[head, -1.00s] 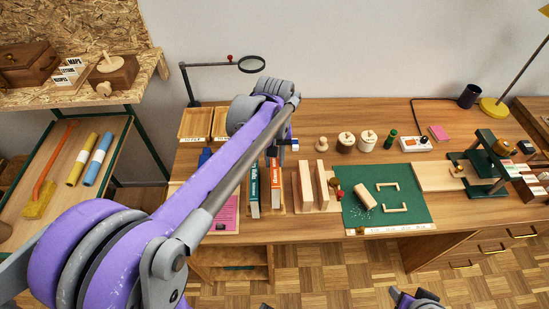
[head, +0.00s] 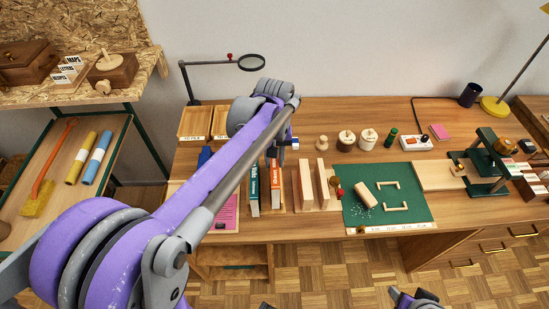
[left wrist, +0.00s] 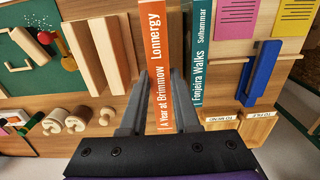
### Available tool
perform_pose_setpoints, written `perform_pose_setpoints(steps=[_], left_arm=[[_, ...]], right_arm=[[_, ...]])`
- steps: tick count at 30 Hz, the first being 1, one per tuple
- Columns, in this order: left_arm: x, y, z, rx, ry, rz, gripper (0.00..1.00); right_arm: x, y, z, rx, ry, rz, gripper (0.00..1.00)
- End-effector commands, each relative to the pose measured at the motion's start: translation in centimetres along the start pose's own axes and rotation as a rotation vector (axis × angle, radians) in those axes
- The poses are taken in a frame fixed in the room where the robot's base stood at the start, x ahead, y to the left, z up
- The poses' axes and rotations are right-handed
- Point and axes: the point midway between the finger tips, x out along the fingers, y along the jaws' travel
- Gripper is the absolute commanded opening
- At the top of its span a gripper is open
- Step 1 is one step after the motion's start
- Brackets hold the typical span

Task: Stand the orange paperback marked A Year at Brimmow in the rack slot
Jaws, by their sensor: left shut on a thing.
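The orange paperback (head: 276,188) stands upright on the desk, spine toward me, with "A Year at Brimmow" and "Lonnergy" readable on the orange spine (left wrist: 160,75) in the left wrist view. My left gripper (head: 288,145) is at its far upper end, shut with one finger on each side of it; the fingers (left wrist: 160,105) also show in the left wrist view. A teal book, "Fonjeira Walks" (left wrist: 200,50), stands just beside it, also seen in the head view (head: 254,190). Wood of the rack (head: 283,207) shows at its foot; whether the book is fully seated is hidden. My right gripper (head: 414,298) is partly cut off at the bottom edge.
A green mat (head: 415,200) with small wooden parts lies farther right. Left are a pink sheet (head: 228,215), a blue object (left wrist: 262,72) and labelled trays (head: 196,122). A magnifier (head: 251,62) rises behind.

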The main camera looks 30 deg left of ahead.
Motion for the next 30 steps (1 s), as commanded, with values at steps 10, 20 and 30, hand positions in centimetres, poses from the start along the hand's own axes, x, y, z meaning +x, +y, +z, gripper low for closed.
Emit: perform_pose_setpoints(steps=[10, 20, 30], left_arm=[[1.1, 0.0, 0.0, 0.0, 0.0, 0.0, 0.0], [2.1, 0.0, 0.0, 0.0, 0.0, 0.0, 0.0], [3.1, 0.0, 0.0, 0.0, 0.0, 0.0, 0.0]], right_arm=[[0.7, 0.0, 0.5, 0.0, -0.003, 0.0, 0.57], [1.2, 0.0, 0.9, 0.0, -0.006, 0.0, 0.57], [1.8, 0.0, 1.4, 0.0, -0.009, 0.0, 0.57]])
